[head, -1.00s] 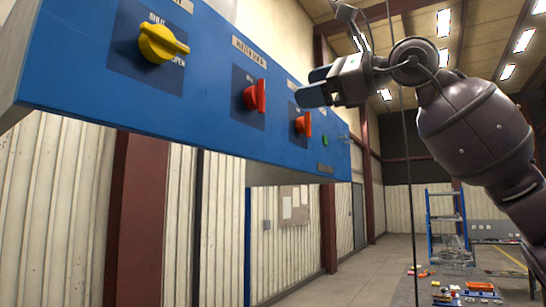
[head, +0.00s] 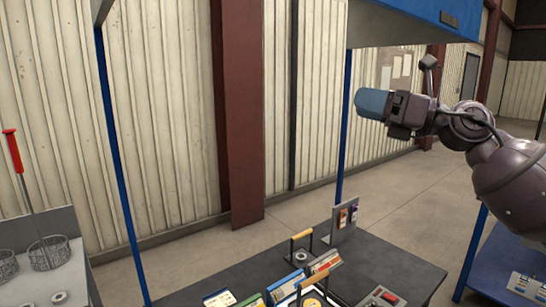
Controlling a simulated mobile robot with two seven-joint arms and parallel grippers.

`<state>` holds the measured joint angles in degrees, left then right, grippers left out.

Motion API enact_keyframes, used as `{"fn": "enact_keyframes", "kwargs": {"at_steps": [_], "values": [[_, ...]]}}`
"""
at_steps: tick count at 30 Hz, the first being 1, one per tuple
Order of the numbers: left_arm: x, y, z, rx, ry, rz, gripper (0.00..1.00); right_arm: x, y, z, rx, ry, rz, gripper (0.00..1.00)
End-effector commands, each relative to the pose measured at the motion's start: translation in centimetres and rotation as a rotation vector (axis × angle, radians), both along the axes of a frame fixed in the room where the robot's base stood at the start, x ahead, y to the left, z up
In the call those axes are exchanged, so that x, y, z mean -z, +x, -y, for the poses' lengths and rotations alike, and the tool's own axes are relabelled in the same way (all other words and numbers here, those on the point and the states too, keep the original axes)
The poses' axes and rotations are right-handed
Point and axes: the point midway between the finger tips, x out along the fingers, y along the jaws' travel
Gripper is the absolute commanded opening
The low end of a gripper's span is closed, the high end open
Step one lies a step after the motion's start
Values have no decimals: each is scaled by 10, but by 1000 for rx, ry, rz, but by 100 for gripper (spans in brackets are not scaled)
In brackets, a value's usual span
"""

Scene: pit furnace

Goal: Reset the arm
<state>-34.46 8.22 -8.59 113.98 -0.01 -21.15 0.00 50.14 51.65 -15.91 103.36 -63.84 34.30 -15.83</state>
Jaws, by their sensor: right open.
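My right arm comes in from the right edge of the head view. Its gripper (head: 372,103) points left, held in the air in front of the corrugated wall and above the dark workbench. The jaws overlap from this side, and nothing shows between them. It touches nothing that I can see. My left gripper is out of view.
The dark workbench (head: 397,268) carries colourful boxes, wooden-handled items and a device with a red part. Blue posts (head: 118,160) hold the blue panel box (head: 415,18) overhead. At left, a grey bench holds wire baskets (head: 48,252) and a red-handled tool (head: 14,152).

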Motion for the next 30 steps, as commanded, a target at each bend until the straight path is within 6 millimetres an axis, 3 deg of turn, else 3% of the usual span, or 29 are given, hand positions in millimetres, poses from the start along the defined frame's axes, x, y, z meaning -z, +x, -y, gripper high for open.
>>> {"fn": "enact_keyframes", "kwargs": {"at_steps": [1,9,17,23,30], "values": [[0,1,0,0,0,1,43,24,2,0,-14,68,-73,75],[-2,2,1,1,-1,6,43,133,4,15,-26,463,-445,75],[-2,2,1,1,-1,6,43,244,-10,43,44,861,-802,75],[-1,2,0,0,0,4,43,336,-37,67,147,1178,-1065,75],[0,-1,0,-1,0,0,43,447,-95,93,321,1570,-1351,75]]}}
